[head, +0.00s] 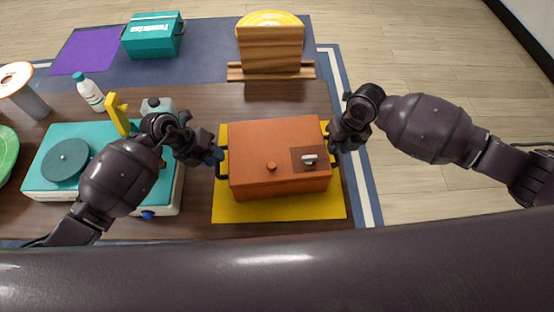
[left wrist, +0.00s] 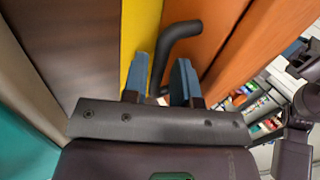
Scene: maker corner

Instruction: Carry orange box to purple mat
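The orange box (head: 255,150) sits on a yellow mat (head: 280,208) at the front of the wooden table. It has a dark handle at each side. The purple mat (head: 85,50) lies bare at the far left on a blue surface. My left gripper (head: 218,155) is at the box's left handle. In the left wrist view its blue fingers (left wrist: 163,82) stand apart on either side of the dark handle (left wrist: 178,32), with a gap beside the bar. My right gripper (head: 333,140) is at the box's right side; its fingers and the right handle are mostly hidden.
A teal turntable device (head: 50,190) stands left of the box. A white bottle (head: 90,95), a teal box (head: 150,38), a wooden stand (head: 270,50) and a yellow plate (head: 270,17) stand farther back.

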